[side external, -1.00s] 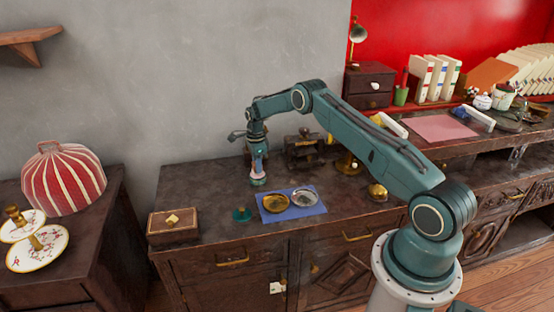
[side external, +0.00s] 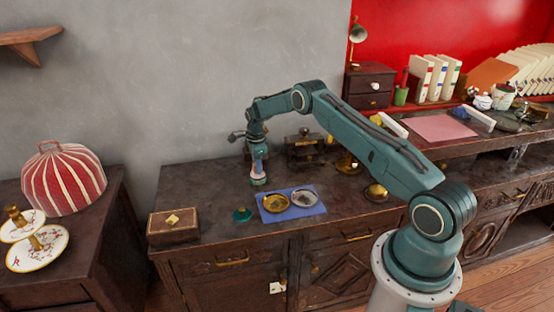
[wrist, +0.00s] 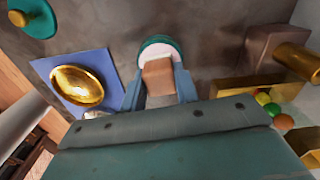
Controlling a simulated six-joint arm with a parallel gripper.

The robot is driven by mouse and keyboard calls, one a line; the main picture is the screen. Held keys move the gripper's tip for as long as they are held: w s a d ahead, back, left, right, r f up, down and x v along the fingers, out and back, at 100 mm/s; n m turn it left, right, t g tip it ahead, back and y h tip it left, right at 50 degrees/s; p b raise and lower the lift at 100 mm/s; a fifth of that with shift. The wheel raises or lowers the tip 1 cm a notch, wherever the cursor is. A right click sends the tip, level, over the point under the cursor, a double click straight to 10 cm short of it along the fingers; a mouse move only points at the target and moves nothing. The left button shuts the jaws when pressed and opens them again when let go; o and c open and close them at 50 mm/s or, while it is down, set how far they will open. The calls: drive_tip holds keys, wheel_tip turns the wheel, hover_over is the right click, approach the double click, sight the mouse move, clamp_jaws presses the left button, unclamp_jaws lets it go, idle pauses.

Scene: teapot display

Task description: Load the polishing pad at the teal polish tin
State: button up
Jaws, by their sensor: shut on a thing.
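My gripper (side external: 259,170) points down over the dark cabinet top and is shut on the tan polishing pad (wrist: 158,72). In the wrist view the pad sits between the two blue-grey fingers. The teal polish tin (wrist: 157,42) is open, with a pale surface inside its rim, just past the pad. It also shows under the gripper in the side view (side external: 258,182). The pad overlaps the tin's pale surface; whether it touches is hidden. The teal lid (side external: 241,214) with a brass knob lies apart from the tin, and shows in the wrist view's upper left (wrist: 36,20).
A blue cloth (side external: 291,214) holds a gold dish (side external: 275,203) and a silver one (side external: 305,198), close to the tin. A wooden box (side external: 173,226) stands at the left corner. A dark metal stand (side external: 304,150) is behind. Brass pieces lie to the right.

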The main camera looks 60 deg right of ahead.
drive_tip(key=shift+f, duration=0.45)
idle(0.9)
drive_tip(key=shift+r, duration=0.1)
drive_tip(key=shift+r, duration=3.5)
drive_tip(key=shift+a, duration=0.15)
drive_tip(key=shift+a+r+n, duration=0.1)
drive_tip(key=shift+a+n, duration=0.4)
drive_tip(key=s+a+r+n, duration=0.3)
drive_tip(key=s+a+n, duration=0.5)
drive_tip(key=a+n, duration=0.4)
drive_tip(key=s+a+r+n, duration=0.2)
drive_tip(key=s+a+n, duration=0.7)
drive_tip(key=a+n, duration=0.3)
drive_tip(key=shift+a+r+n, duration=0.4)
drive_tip(key=shift+a, duration=0.5)
